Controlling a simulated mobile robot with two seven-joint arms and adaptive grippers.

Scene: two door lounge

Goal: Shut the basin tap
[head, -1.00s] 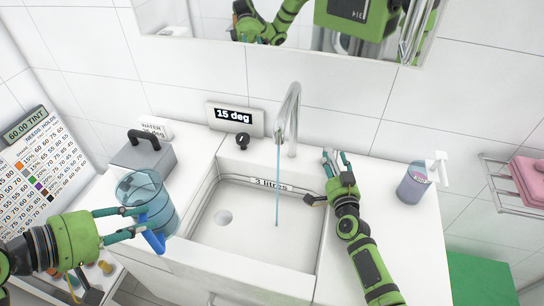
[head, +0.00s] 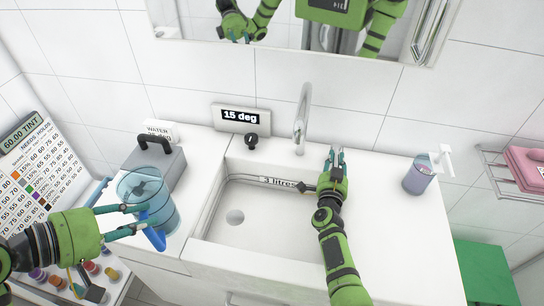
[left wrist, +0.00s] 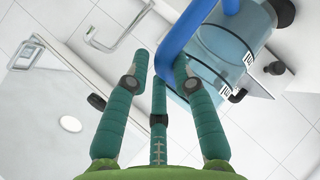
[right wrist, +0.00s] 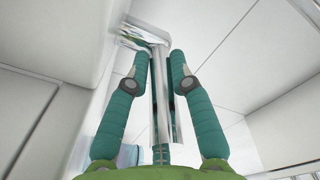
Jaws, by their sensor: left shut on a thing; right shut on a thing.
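The chrome basin tap (head: 303,118) stands behind the white basin (head: 265,255). No water stream shows below its spout. My right gripper (head: 336,160) is just right of the tap, shut on part of it. My left gripper (head: 128,218) is shut on the blue handle (head: 153,236) of a clear jug (head: 158,198) with bluish contents. The jug is upright at the counter's left; the left wrist view shows its handle (left wrist: 195,28) between the fingers.
A "15 deg" display (head: 241,118) and black knob (head: 251,141) are behind the basin. A grey box (head: 172,168) with a black handle stands behind the jug. A soap bottle (head: 420,176) stands at right.

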